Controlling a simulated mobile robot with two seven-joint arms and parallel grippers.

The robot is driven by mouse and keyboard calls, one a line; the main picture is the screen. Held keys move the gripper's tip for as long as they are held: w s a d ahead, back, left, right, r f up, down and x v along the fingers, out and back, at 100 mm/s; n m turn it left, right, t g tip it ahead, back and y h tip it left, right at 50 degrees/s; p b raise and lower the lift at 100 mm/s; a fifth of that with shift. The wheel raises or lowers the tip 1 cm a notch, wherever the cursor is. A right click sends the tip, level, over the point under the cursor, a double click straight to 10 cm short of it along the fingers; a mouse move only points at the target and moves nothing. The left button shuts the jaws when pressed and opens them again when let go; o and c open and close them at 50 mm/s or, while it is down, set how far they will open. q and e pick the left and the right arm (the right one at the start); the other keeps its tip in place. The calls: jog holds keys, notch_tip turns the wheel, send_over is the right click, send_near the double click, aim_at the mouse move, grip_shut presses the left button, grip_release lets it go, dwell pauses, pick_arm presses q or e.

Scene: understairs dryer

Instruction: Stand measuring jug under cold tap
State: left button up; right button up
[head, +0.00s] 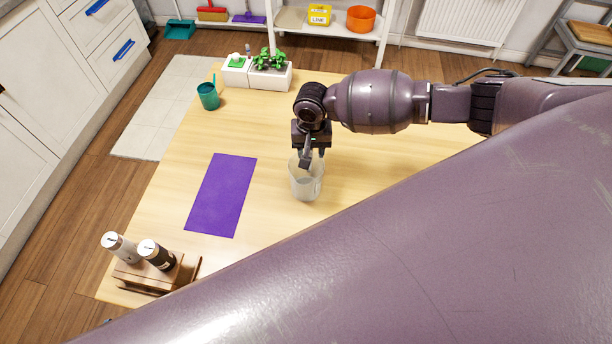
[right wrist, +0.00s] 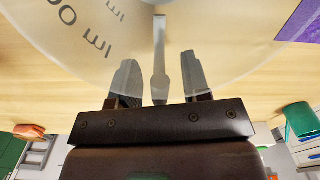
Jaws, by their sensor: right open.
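The clear measuring jug (head: 306,183) stands upright on the wooden table. My right gripper (head: 313,160) points down at the jug's far side, its fingers at the rim. In the right wrist view, the jug's clear wall (right wrist: 80,35) with its ml markings fills the top of the picture. There the right gripper (right wrist: 160,68) is open, its fingers on either side of a narrow upright strip that looks like the jug's handle. I cannot tell whether the fingers touch it. My left gripper is out of view. No tap shows.
On the table (head: 255,125) are a purple mat (head: 222,195), a teal cup (head: 208,97), a planter (head: 270,75) and a wooden stand (head: 150,272) with two mills. Shelves with an orange bowl (head: 361,19) stand beyond. The table between mat and jug is clear.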

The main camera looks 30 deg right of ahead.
jog(key=shift+f, duration=0.1)
grip_shut()
dwell(0.4)
